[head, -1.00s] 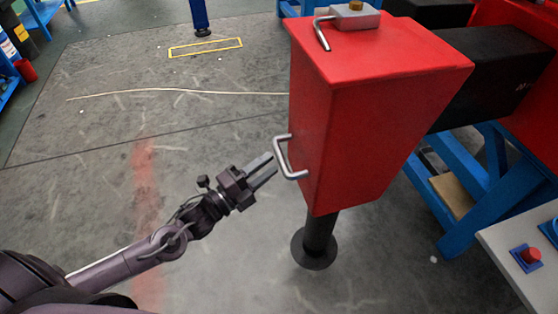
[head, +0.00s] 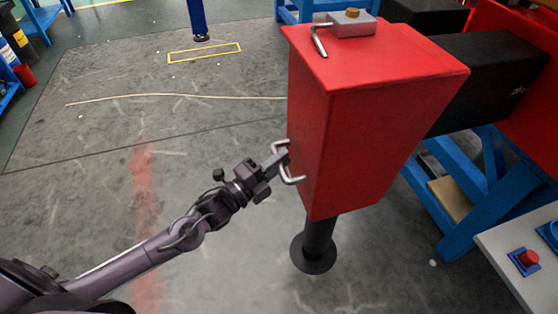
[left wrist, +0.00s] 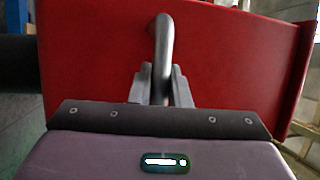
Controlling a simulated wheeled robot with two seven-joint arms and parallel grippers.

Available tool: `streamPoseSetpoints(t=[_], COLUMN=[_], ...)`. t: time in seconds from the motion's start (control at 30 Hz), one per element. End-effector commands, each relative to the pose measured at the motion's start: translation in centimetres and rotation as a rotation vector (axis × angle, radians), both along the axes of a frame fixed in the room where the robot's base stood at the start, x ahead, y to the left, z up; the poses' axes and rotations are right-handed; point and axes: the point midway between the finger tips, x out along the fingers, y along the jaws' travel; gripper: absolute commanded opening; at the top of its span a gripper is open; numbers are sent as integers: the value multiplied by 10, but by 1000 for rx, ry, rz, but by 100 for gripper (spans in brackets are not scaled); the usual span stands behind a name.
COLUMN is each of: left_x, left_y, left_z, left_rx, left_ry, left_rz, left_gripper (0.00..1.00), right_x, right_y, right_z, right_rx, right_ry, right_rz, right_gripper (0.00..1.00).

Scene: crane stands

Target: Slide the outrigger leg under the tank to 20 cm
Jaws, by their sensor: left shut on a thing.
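The red tank (head: 350,130) stands at the right of centre in the head view, on a dark round leg with a foot plate (head: 313,254) on the floor. A silver U-shaped handle (head: 291,180) sticks out from the tank's left side. My left gripper (head: 282,158) is shut on this handle, with its fingers around the bar. In the left wrist view the handle (left wrist: 164,45) runs down between the two fingers (left wrist: 162,85), against the red tank face (left wrist: 90,55). My right gripper is in neither view.
A grey block with a bent silver lever (head: 320,40) sits on the tank top. A black beam (head: 490,80) and blue stand (head: 480,195) are behind it. A panel with a red button (head: 529,257) is at lower right.

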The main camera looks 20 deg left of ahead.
Motion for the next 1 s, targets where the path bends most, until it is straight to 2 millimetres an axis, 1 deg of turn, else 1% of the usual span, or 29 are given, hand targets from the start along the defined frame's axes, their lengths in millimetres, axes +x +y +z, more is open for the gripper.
streamPoseSetpoints(t=[0.23, 0.43, 0.67, 0.7, 0.83, 1.0], left_x=[-1, -13, -13, -13, -13, -13], left_y=[2, 20, 20, 20, 19, 19], left_z=[0, -1, -2, -2, -1, -1], left_rx=[1, 3, 1, 1, 1, 0], left_ry=[2, 5, 3, 3, 2, 1], left_rz=[0, 2, 3, 3, 2, 1], left_gripper=[0, 0, 0, 20, 37, 38], right_x=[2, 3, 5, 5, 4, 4], right_y=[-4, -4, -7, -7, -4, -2], right_z=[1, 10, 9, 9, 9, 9], right_rx=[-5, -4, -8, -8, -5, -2], right_ry=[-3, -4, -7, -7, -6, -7], right_rz=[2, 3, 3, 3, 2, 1], right_gripper=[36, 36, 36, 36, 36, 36])
